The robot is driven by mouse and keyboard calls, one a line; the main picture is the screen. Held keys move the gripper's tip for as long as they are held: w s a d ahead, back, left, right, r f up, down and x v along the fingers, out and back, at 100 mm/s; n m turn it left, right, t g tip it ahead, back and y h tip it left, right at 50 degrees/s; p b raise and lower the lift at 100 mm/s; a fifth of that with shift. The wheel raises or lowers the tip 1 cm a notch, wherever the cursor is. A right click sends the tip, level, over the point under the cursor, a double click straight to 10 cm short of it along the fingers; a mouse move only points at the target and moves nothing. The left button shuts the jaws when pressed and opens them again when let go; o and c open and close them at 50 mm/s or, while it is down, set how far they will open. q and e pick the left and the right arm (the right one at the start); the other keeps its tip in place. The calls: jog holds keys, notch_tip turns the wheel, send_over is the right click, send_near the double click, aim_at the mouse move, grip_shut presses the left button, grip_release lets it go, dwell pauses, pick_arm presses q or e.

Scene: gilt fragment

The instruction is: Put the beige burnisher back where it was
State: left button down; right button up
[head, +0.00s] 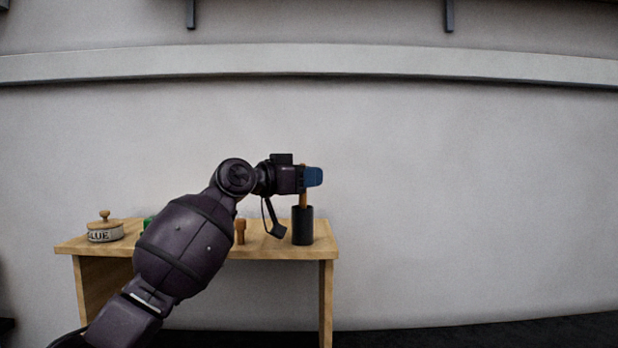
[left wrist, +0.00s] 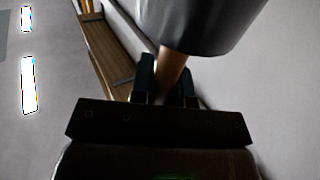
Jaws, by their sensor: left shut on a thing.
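My left gripper (head: 312,177) is above the right end of the table, with its blue fingers shut on the beige burnisher (head: 303,200). The burnisher is a tan stick that stands about upright. Its lower end passes out of sight at the mouth of a black cup (head: 303,226); how deep it sits is hidden. In the left wrist view the burnisher (left wrist: 171,70) runs from between the fingers of the left gripper (left wrist: 165,85) to the dark cup (left wrist: 205,22). My right gripper is in neither view.
The wooden table (head: 275,250) stands against a plain wall. A round glue pot (head: 105,233) with a wooden lid is at its left end. A small brown wooden piece (head: 240,231) stands left of the cup. A green thing (head: 148,221) is mostly hidden behind my left arm.

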pick_arm(q)
jog(key=shift+f, duration=0.1)
jog(key=shift+f, duration=0.1)
jog(key=c, duration=1.1)
grip_release()
jog(key=v, duration=1.2)
jog(key=shift+r+p, duration=0.25)
jog(key=shift+p, duration=0.1)
jog(key=shift+s+f, duration=0.1)
